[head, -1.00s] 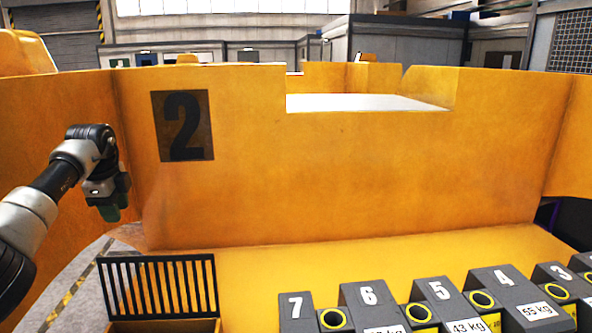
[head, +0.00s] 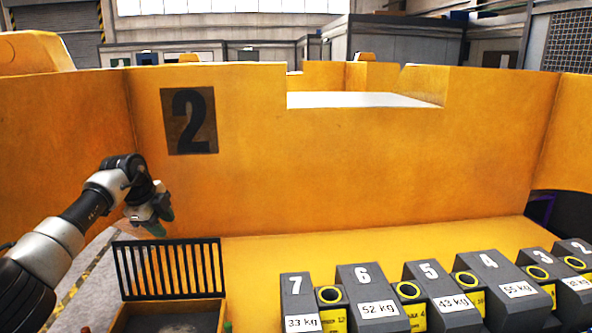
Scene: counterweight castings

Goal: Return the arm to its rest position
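My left gripper (head: 160,222) hangs at the end of my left arm, in front of the yellow wall and above the black slatted rack. Its fingertips look green. They are small and partly turned away, so I cannot tell whether they are open or shut. No object shows in it. My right gripper is not in view.
A row of dark numbered castings, including casting 6 (head: 366,297) and casting 4 (head: 497,280), stands on the yellow ledge at the lower right. A bin with a black slatted back (head: 170,268) is below my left gripper. The yellow wall (head: 350,165) with a "2" plate (head: 189,121) rises behind.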

